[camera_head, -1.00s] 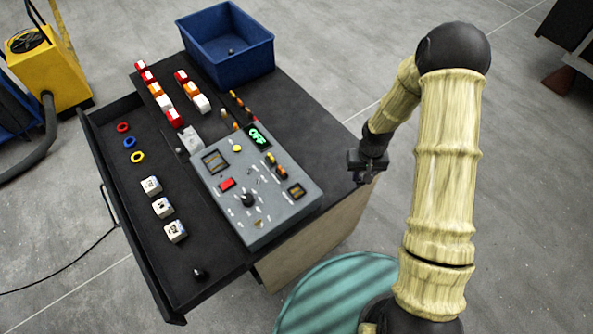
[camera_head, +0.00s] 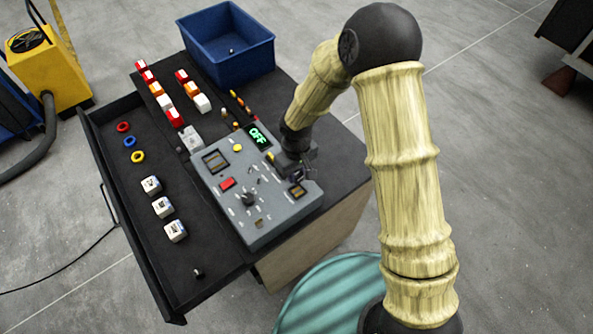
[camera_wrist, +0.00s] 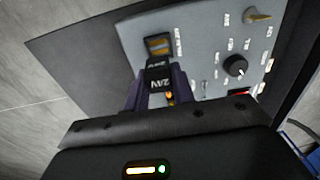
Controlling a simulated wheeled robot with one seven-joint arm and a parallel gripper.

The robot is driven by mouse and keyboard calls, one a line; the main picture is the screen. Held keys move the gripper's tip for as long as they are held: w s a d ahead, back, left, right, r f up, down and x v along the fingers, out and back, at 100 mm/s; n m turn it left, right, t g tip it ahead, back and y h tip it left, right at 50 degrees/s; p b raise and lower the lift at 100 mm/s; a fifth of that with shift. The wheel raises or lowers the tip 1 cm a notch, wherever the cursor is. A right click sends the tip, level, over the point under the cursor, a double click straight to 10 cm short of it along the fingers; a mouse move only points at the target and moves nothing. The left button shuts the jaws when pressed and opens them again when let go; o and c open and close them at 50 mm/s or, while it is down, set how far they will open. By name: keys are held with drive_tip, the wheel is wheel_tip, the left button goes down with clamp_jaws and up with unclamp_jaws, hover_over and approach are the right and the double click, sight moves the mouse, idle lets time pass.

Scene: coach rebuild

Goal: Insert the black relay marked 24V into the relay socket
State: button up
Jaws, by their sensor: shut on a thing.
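My gripper (camera_wrist: 158,88) is shut on a black relay (camera_wrist: 160,78) marked 24V, whose marking appears upside down in the wrist view. In the head view my gripper (camera_head: 298,168) is over the right side of the grey control panel (camera_head: 257,222). A brown-gold socket (camera_wrist: 157,43) in a dark frame lies just beyond the relay in the wrist view. It also shows in the head view as the relay socket (camera_head: 297,190) near the panel's right edge. The relay looks close to the socket but not in it; the exact height gap cannot be told.
A blue bin (camera_head: 228,75) stands at the back.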

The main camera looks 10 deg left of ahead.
drive_tip(key=shift+w+f+b, duration=0.1)
drive_tip(key=shift+f+b, duration=1.6)
drive_tip(key=shift+f, duration=0.85)
drive_tip(key=shift+f+b, duration=0.85)
drive_tip(key=shift+b, duration=0.05)
idle(0.7)
drive_tip(key=o, duration=1)
drive_tip(key=shift+o, duration=0.2)
wheel_tip(320, 180, up, 17)
drive_tip(key=b, duration=0.2)
drive_tip(key=shift+r, duration=0.2)
